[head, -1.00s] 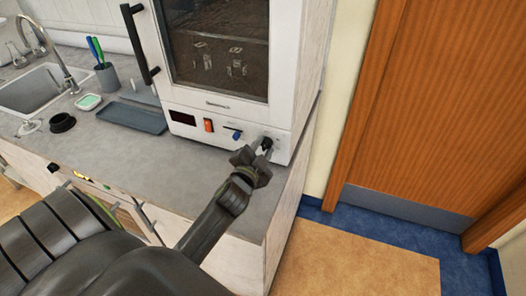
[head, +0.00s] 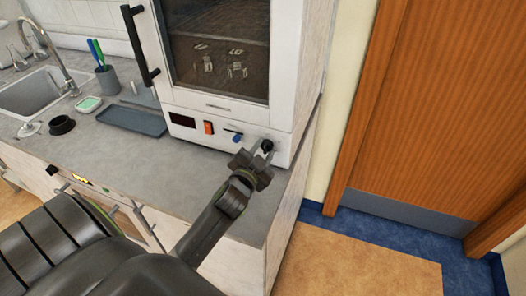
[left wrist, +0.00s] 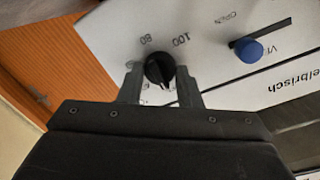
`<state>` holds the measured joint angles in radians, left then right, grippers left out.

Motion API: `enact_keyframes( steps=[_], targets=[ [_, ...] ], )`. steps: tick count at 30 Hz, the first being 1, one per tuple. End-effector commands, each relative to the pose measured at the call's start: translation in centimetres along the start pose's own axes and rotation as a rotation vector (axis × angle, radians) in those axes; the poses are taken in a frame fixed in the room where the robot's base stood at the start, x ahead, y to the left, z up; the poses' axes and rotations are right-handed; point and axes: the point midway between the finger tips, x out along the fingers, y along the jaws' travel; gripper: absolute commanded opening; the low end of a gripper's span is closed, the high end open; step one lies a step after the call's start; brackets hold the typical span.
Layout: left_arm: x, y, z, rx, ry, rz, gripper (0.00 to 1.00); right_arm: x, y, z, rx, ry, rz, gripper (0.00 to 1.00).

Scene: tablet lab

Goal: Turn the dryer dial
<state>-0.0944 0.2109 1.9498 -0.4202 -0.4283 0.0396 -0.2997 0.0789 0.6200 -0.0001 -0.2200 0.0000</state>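The dryer dial (head: 267,145) is a small black knob at the right end of the dryer's (head: 217,121) lower front panel. In the left wrist view the dial (left wrist: 159,68) has a pale pointer mark near its lower edge and printed figures 80 and 100 around it. My left gripper (head: 254,154) is in front of the dial. In the left wrist view its fingers (left wrist: 158,80) stand on either side of the knob, with a narrow gap at each side; I cannot tell whether they touch it. My right gripper is not in view.
A blue knob (left wrist: 249,50) on a slot, an orange switch (head: 208,127) and a dark display (head: 183,120) are left of the dial. A grey tray (head: 132,118), pen cup (head: 107,78) and sink (head: 30,92) are farther left on the counter.

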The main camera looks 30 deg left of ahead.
Motion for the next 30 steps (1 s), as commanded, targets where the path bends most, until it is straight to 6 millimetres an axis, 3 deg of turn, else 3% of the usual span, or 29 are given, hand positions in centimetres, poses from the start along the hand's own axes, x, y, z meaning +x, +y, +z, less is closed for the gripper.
enact_keyframes(
  steps=[1, 5, 17, 23, 30],
  targets=[
    [0.0, 0.0, 0.0, -0.002, -0.001, 0.000, 0.36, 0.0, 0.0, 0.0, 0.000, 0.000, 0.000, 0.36],
    [0.0, 0.0, 0.0, -0.001, -0.001, 0.000, 0.53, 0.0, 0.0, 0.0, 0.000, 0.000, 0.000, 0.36],
    [-0.7, 0.1, 0.1, 0.000, -0.001, 0.000, 0.53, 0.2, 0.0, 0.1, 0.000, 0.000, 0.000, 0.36],
    [-4.0, 0.1, 0.3, -0.002, -0.003, 0.001, 0.53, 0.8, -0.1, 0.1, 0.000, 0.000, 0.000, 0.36],
    [-9.2, 0.1, 0.3, -0.002, -0.004, 0.000, 0.53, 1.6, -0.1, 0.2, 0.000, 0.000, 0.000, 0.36]
  ],
)
